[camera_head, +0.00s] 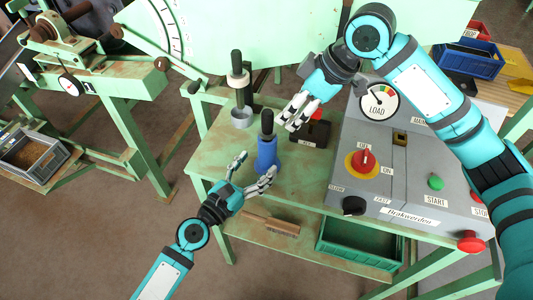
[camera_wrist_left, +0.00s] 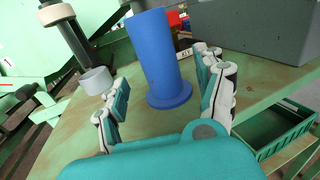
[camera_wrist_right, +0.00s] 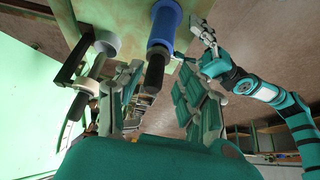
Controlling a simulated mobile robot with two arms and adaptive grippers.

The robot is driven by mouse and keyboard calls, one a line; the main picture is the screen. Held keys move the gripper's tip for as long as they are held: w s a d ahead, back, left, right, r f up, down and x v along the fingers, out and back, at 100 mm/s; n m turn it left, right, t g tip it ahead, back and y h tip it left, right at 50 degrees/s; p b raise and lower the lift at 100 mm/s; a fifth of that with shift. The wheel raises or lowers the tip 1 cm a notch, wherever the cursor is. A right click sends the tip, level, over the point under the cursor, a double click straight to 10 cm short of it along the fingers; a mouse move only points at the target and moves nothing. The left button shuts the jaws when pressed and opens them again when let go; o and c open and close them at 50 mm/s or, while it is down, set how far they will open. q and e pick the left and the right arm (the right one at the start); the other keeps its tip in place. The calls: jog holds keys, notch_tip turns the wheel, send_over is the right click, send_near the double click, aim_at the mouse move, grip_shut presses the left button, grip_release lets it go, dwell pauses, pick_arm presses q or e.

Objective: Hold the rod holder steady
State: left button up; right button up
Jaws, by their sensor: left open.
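The blue rod holder (camera_head: 267,156) stands upright on the green table, with a black-handled rod (camera_head: 267,122) rising from its top. It also shows in the left wrist view (camera_wrist_left: 160,55), with its flanged base on the table. My left gripper (camera_head: 257,170) is open, with one finger on each side of the holder; I cannot tell any contact. My right gripper (camera_head: 296,113) is above the table, behind and to the right of the rod.
A grey cup (camera_head: 241,117) and a second black-handled piece (camera_head: 237,68) stand behind the holder. A grey control box (camera_head: 385,165) with a load dial (camera_head: 380,101) fills the table's right side. A brush (camera_head: 270,223) and a green bin (camera_head: 360,240) lie on the lower shelf.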

aim_at(262, 160)
pick_arm(q)
jog(key=shift+x, duration=2.6)
